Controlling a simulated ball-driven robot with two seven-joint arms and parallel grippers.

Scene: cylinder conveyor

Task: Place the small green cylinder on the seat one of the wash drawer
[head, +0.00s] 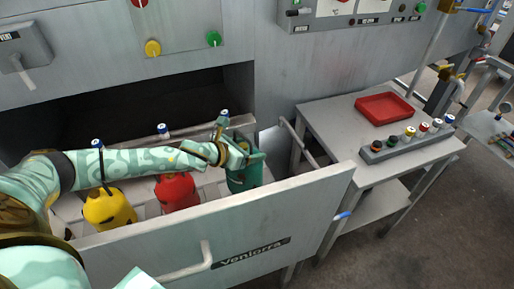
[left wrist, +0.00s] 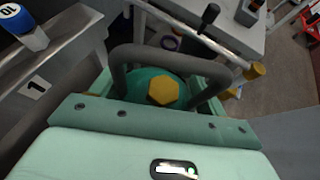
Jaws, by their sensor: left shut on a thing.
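The small green cylinder (head: 243,178) is at the right end of the open wash drawer (head: 200,240), upright. My left gripper (head: 243,153) reaches across the drawer from the left and is shut on it at its top. In the left wrist view the green cylinder (left wrist: 150,84) shows its rounded top with a yellow hex nut and a dark handle frame. A "1" label (left wrist: 37,86) is on the drawer metal to its left. The cylinder's base is hidden, so I cannot tell whether it rests on the seat. My right gripper is not in view.
A red cylinder (head: 177,191) and a yellow cylinder (head: 108,209) stand in the drawer to the left. To the right, a metal table (head: 330,125) bears a red tray (head: 384,107) and a grey rack (head: 400,146) with several coloured caps. The drawer's front wall stands close before the arm.

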